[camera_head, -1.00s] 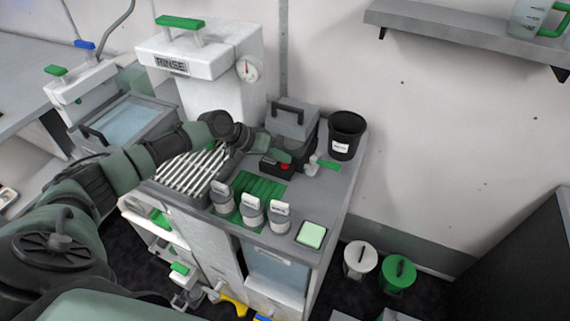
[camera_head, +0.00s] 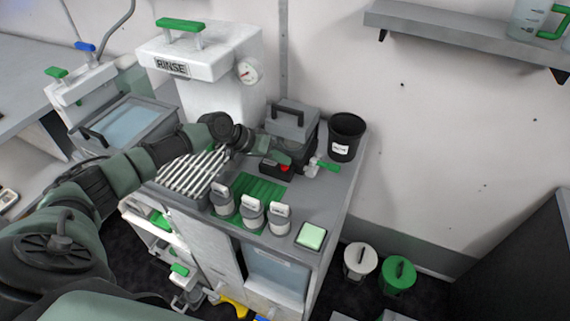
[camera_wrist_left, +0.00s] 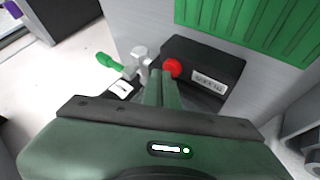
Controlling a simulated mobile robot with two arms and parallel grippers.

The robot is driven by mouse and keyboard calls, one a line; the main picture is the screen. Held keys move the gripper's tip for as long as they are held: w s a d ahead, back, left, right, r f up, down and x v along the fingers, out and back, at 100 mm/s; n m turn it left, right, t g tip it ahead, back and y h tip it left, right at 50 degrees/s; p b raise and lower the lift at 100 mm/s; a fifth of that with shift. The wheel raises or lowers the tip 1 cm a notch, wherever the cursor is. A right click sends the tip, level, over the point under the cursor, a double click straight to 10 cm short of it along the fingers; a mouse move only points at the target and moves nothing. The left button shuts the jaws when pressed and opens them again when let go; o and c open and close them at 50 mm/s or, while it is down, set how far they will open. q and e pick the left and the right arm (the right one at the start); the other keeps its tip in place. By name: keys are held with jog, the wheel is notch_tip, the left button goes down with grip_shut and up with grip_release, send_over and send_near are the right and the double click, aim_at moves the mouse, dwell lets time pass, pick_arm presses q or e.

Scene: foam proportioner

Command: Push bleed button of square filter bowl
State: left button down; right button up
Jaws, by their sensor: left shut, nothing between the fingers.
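A small black box with a red round button (camera_wrist_left: 172,68) and a white label (camera_wrist_left: 209,81) shows in the left wrist view; the label is too small to read surely. I cannot surely make out a square filter bowl. My right gripper is not in view.
A metal valve with a green handle (camera_head: 328,165) stands right beside the black box. A grey case (camera_head: 290,120) and a black bucket (camera_head: 346,136) stand behind. White-labelled cups (camera_head: 252,212) and a green ribbed mat (camera_head: 262,188) lie in front.

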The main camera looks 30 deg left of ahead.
aim_at(282, 166)
pick_arm(q)
jog(key=shift+r, duration=0.5)
jog(key=shift+r+p, duration=0.1)
jog(key=shift+p, duration=0.2)
notch_tip(282, 166, up, 5)
jog(key=p, duration=0.4)
dwell(0.5)
